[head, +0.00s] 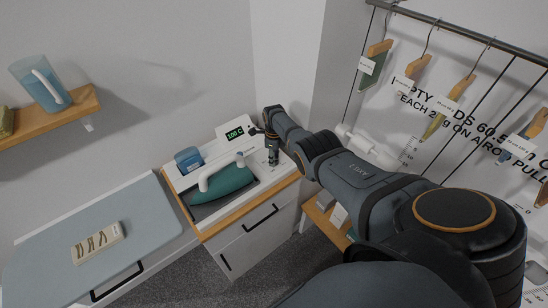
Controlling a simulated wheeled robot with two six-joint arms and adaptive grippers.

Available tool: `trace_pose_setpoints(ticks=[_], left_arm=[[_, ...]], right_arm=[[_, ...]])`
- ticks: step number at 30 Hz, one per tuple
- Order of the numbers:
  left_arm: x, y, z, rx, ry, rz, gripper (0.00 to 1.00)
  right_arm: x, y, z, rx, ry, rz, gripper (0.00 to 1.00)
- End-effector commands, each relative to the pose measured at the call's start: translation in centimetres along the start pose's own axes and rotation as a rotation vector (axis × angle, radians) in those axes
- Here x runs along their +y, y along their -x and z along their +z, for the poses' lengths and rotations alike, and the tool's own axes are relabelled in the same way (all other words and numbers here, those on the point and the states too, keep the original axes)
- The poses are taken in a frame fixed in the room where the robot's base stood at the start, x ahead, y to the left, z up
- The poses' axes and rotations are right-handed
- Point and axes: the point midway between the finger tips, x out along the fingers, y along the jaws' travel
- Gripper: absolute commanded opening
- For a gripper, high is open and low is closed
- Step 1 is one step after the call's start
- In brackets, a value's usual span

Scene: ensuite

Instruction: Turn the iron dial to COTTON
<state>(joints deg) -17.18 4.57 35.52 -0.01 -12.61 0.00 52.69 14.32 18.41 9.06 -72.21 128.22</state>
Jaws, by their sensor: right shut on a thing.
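The iron station stands on a white cabinet, with a green display (235,133) reading what looks like 100 C. A teal iron (222,184) with a white handle rests on its dark plate. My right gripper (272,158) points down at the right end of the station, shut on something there. The dial itself is hidden behind the gripper, so its setting cannot be read. My left gripper is not in view.
A blue container (188,159) stands behind the iron. An ironing board (45,250) with a folded cloth (98,242) is at left. A shelf (50,118) holds a blue jug (42,84). Hangers (455,100) hang from a rail at right.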

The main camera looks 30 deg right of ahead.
Motion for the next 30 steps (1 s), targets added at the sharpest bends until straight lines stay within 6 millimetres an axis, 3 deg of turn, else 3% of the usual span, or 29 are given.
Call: trace_pose_setpoints(ticks=[10,26,27,30], left_arm=[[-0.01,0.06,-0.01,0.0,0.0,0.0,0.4],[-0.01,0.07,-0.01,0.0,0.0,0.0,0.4],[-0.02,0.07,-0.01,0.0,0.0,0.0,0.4],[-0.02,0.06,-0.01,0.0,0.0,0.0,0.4]], right_arm=[[-0.2,0.22,0.09,-0.003,-0.123,-0.005,0.01],[-0.21,0.22,0.11,-0.004,-0.143,-0.005,0.01],[-0.21,0.22,0.11,-0.004,-0.143,-0.005,0.38],[-0.16,0.17,0.08,-0.003,-0.143,-0.004,0.52]])
